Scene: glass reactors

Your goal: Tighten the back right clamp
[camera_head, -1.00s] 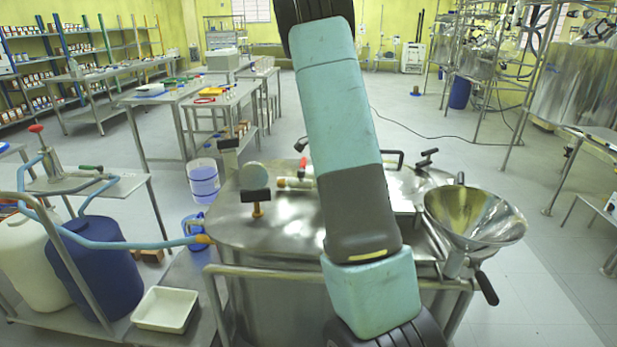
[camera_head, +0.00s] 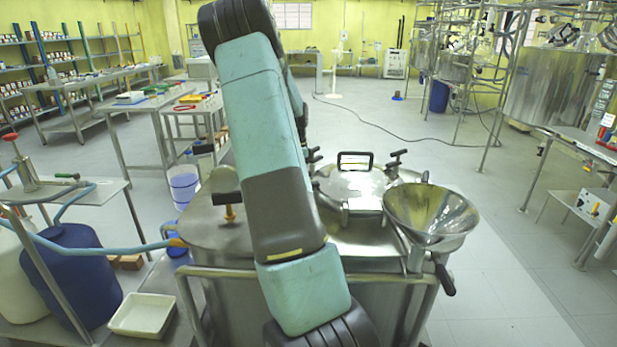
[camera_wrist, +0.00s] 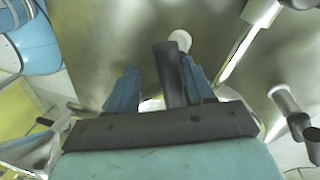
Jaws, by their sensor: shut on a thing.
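The back right clamp (camera_head: 397,158), with a dark handle, stands at the back right of the round steel lid (camera_head: 350,190). No gripper shows at it in the head view. Another dark clamp (camera_head: 313,157) shows at the lid's back left, beside my arm. My gripper (camera_wrist: 162,88) is seen only in the wrist view; my arm hides it in the head view. Its two blue fingers are around a dark cylindrical handle (camera_wrist: 170,72), shut on it. The handle has a pale end. I cannot tell which fitting this handle belongs to.
A steel funnel (camera_head: 430,215) stands at the vessel's right. A dark-topped valve (camera_head: 227,200) is left of my arm. A white tray (camera_head: 143,315) and blue drum (camera_head: 70,275) stand at the lower left. The floor behind the vessel is largely clear.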

